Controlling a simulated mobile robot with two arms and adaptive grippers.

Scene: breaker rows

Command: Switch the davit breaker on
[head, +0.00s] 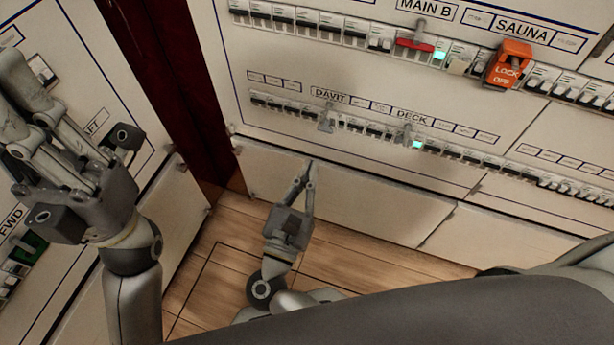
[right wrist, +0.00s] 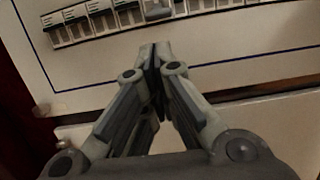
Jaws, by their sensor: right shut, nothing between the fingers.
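The DAVIT label (head: 330,94) is on the lower breaker row of the facing panel. Below it the davit breaker (head: 327,120) has a grey handle that hangs down, with no green light visible beside it. In the right wrist view a grey switch part (right wrist: 158,12) shows at the top, just beyond my fingertips; I cannot tell for sure that it is the davit breaker. My right gripper (head: 310,166) is shut and empty, below the davit breaker and apart from it. It also shows in the right wrist view (right wrist: 155,50). My left gripper (head: 20,105) is at the left; its jaw state is unclear.
The deck breaker (head: 404,134) has a similar grey handle and a lit green lamp (head: 417,144). The upper row has a red handle (head: 414,44) under MAIN B and an orange lockout (head: 509,64) under SAUNA. A side panel stands at left. Wooden floor lies below.

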